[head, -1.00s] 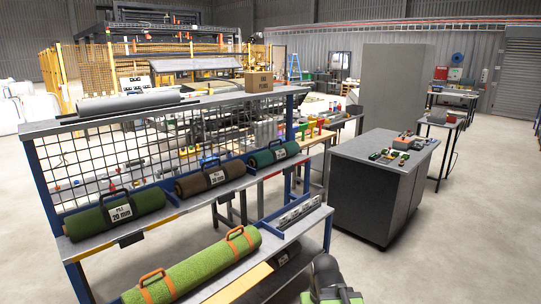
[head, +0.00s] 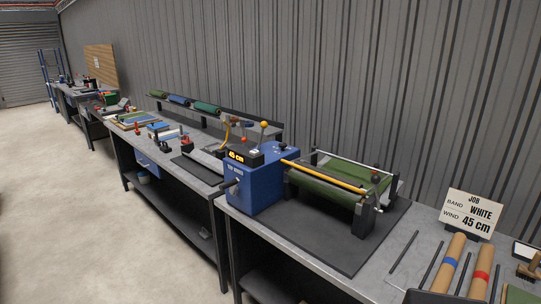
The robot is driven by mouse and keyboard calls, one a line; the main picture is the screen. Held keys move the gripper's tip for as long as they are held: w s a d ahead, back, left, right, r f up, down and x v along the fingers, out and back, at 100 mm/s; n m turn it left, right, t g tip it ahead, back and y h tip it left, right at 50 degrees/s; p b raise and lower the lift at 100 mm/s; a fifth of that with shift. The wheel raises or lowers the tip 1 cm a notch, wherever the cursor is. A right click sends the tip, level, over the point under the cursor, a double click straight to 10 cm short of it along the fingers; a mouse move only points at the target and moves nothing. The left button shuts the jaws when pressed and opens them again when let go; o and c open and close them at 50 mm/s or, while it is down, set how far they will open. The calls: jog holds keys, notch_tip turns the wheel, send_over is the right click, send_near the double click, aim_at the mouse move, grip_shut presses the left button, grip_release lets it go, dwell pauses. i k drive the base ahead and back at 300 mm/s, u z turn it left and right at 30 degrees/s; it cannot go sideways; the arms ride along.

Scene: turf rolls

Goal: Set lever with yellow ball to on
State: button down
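A black unit (head: 244,155) with a display reading 45 cm sits on the box, in front of the lever. My gripper is not in view now.
A green roll of turf on a roller frame (head: 335,185) stands right of the box. Two tan tubes (head: 449,262) lie at the front right. Open floor (head: 70,220) lies to the left.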

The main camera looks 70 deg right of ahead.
aim_at(264, 124)
jog(key=z, duration=2.1)
